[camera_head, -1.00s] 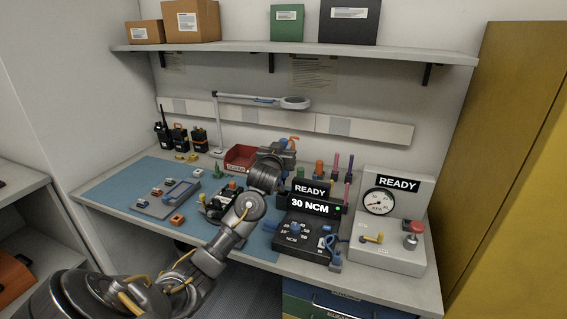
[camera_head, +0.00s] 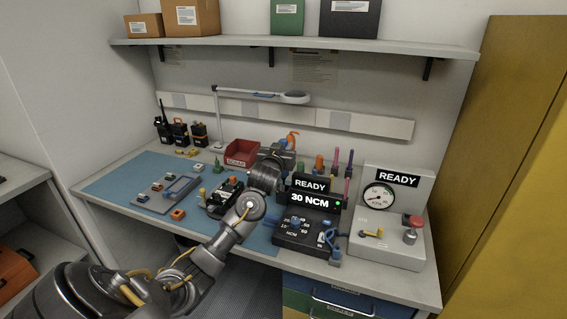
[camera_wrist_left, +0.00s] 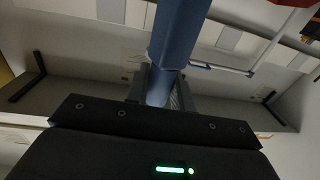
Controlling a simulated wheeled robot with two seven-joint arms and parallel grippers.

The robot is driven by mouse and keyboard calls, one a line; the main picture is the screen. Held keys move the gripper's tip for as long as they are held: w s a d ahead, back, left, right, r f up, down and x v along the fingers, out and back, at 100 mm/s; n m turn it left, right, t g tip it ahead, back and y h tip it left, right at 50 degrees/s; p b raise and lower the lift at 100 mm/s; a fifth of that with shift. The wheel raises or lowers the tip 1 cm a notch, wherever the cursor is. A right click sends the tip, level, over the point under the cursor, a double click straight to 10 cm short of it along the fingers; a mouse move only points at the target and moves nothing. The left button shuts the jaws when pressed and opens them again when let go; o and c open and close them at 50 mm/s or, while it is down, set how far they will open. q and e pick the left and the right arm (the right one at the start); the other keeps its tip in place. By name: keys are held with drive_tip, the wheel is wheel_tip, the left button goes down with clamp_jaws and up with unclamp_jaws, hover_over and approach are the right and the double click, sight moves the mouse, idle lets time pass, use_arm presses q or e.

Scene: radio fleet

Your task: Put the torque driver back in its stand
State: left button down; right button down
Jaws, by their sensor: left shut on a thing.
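My left gripper (camera_head: 286,151) is above the back of the bench, left of several upright coloured tools. In the left wrist view it (camera_wrist_left: 161,88) is shut on a blue faceted handle (camera_wrist_left: 180,32), which I take to be the torque driver. In the head view, a little blue and a curved orange piece (camera_head: 293,136) show at the gripper; the rest of the driver is hidden. I cannot tell which holder is the driver's stand. My right gripper is out of view.
A black unit with a dial (camera_head: 296,224) and a "30 NCM" display (camera_head: 310,199) stands in front of the upright tools. A grey gauge tester (camera_head: 391,248) is to its right. A red bin (camera_head: 241,153), radios (camera_head: 180,133) and a blue mat (camera_head: 117,187) are left.

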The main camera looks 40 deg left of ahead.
use_arm(q)
drive_tip(key=shift+f, duration=0.4)
wheel_tip(320, 180, down, 3)
drive_tip(key=shift+f+p, duration=0.1)
drive_tip(key=shift+p, duration=0.65)
drive_tip(key=shift+f, duration=0.3)
drive_tip(key=shift+f, duration=0.15)
drive_tip(key=c, duration=1.2)
unclamp_jaws()
